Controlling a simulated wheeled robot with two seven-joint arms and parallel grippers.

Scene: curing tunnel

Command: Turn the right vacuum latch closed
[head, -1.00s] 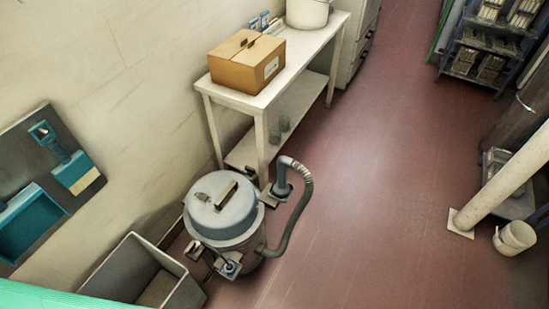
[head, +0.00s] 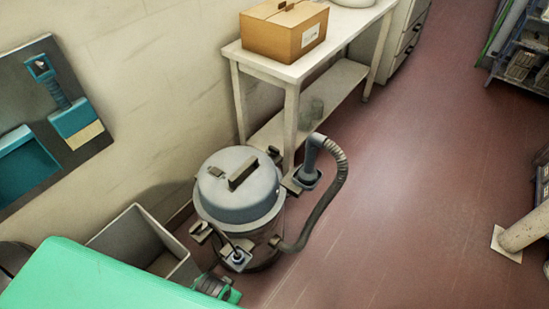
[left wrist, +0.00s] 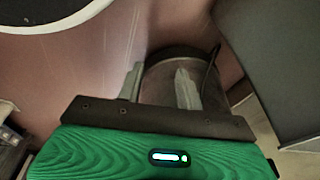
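The vacuum (head: 240,196) stands upright on the floor, with a round grey lid and a raised handle. Small fittings stick out around its rim: one at the front left (head: 201,232), one at the back right (head: 273,155), and one at the front with a blue part (head: 236,257). I cannot tell which is the right latch or how it is turned. My left gripper (left wrist: 159,78) shows in the left wrist view, fingers apart with nothing between them. A dark rounded body (left wrist: 180,56), possibly the vacuum, lies beyond the fingertips. My right gripper is not in view.
A grey bin (head: 130,232) stands left of the vacuum. The ribbed hose (head: 333,190) loops out on its right. A white table (head: 275,67) carrying a cardboard box (head: 284,32) stands behind. Red floor (head: 420,170) is clear to the right.

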